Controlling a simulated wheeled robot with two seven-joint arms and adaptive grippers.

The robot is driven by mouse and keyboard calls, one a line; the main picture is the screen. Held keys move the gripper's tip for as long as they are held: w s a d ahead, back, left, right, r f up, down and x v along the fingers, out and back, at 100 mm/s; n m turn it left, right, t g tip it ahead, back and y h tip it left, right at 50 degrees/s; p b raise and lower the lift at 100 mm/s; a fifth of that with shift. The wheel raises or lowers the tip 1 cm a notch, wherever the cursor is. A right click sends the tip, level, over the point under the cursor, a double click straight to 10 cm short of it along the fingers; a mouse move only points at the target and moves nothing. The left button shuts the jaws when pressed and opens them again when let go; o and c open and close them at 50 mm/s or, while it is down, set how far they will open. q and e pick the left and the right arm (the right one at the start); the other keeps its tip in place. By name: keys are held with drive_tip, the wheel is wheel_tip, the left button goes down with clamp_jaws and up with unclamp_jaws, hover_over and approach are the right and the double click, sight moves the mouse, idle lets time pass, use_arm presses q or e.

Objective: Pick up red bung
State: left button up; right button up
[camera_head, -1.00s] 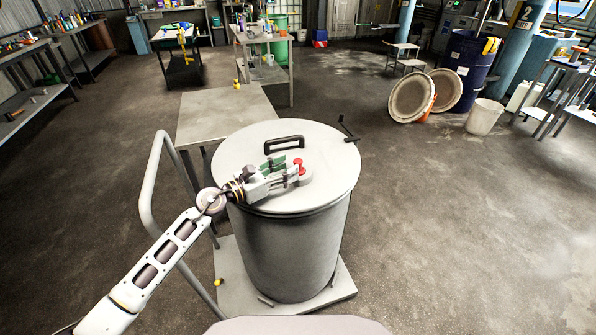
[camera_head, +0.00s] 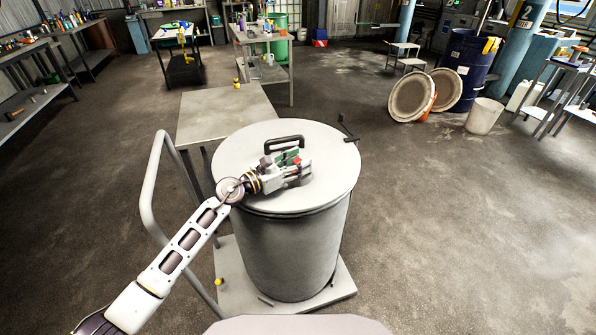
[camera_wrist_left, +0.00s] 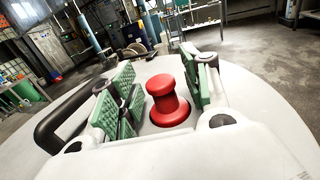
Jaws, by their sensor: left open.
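The red bung (camera_wrist_left: 168,101) stands upright on the drum's pale lid in the left wrist view. It sits between the green pads of my open left gripper (camera_wrist_left: 160,97), with a gap to the pads on both sides. In the head view the left gripper (camera_head: 297,167) lies low over the lid and hides most of the bung; only a bit of red (camera_head: 296,160) shows. My right gripper is in neither view.
The grey drum (camera_head: 290,255) stands on a flat trolley (camera_head: 235,290) with a bent tube handle (camera_head: 150,190). A black lid handle (camera_head: 284,142) rises just behind the gripper. A low grey table (camera_head: 225,110) stands behind left. Open floor lies to the right.

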sight(298, 160)
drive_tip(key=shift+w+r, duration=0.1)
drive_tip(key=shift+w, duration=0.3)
use_arm(q)
drive_tip(key=shift+c, duration=0.3)
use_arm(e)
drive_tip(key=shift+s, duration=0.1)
use_arm(q)
clamp_jaws()
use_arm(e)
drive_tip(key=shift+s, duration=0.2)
use_arm(q)
drive_tip(key=shift+r+p, duration=0.35)
drive_tip(key=shift+r, duration=0.5)
wheel_tip(298, 160, up, 8)
drive_tip(key=shift+r+p, duration=0.15)
drive_tip(key=shift+p, duration=1.1)
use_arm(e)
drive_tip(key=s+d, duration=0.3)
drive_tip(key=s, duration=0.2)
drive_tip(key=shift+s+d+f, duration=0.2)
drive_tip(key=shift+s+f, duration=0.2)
